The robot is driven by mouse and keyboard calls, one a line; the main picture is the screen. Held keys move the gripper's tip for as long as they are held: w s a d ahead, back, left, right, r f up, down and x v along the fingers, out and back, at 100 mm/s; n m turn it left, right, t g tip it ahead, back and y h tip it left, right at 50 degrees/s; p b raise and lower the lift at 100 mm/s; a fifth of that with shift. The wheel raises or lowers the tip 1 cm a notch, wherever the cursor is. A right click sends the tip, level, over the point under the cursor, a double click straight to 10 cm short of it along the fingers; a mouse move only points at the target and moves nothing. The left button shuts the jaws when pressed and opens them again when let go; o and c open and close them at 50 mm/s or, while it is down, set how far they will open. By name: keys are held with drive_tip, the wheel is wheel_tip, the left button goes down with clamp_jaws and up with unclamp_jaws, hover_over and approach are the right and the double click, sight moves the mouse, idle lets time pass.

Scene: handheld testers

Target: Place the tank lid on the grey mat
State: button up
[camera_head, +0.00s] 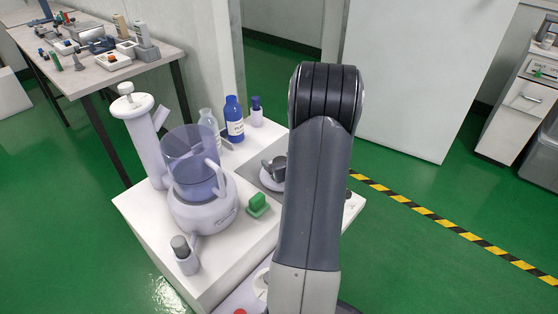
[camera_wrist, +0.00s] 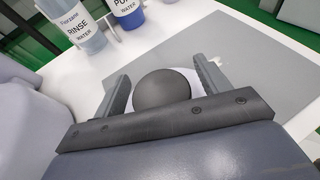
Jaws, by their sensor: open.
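The tank lid is a pale disc with a round dark knob (camera_wrist: 162,90). It appears to lie on the grey mat (camera_wrist: 255,58), though its underside is hidden. The lid's pale rim (camera_head: 267,183) shows in the head view beside my arm, on the mat (camera_head: 250,172). My gripper (camera_wrist: 162,70) is open, with one finger on each side of the knob. In the head view my gripper (camera_head: 275,167) is partly hidden behind my arm. The open tank (camera_head: 192,165), clear bluish on a white base, stands left of the mat without a lid.
A rinse bottle (camera_head: 209,125) and a blue bottle (camera_head: 234,118) stand behind the mat. A green block (camera_head: 258,205) sits near its front. A cluttered bench (camera_head: 100,70) is behind.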

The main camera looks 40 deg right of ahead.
drive_tip(key=p+v, duration=0.2)
drive_tip(key=v, duration=1)
drive_tip(key=shift+p, duration=0.3)
